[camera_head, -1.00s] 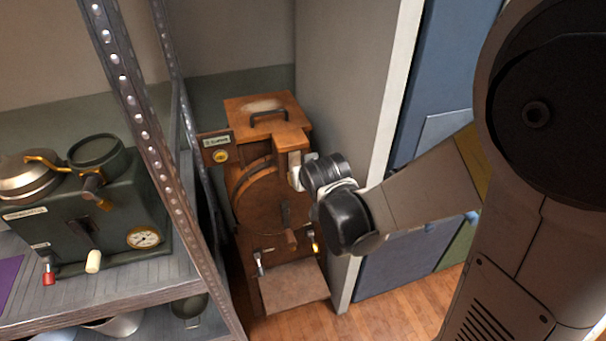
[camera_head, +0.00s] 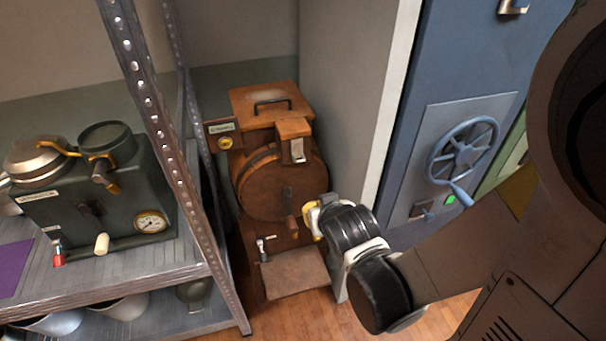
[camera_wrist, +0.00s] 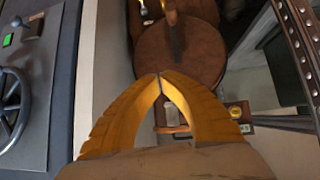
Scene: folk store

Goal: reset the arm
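My gripper (camera_wrist: 159,76) shows in the wrist view as two yellow fingers whose tips meet, with nothing held between them. In the head view my gripper (camera_head: 311,218) is at the end of my bent arm, in front of the lower right of a wooden machine (camera_head: 272,187). The machine has a round drum, a top handle and a small crank. In the wrist view its round drum (camera_wrist: 180,52) lies beyond my fingertips. I cannot tell whether my gripper touches the machine.
A metal shelf (camera_head: 180,275) on the left holds a dark green device (camera_head: 95,205) with a gauge. Its perforated post (camera_head: 165,150) stands near the machine. A blue safe-like door with a handwheel (camera_head: 463,150) is on the right, beyond a pale partition (camera_head: 350,90). Wooden floor (camera_head: 290,318) shows below.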

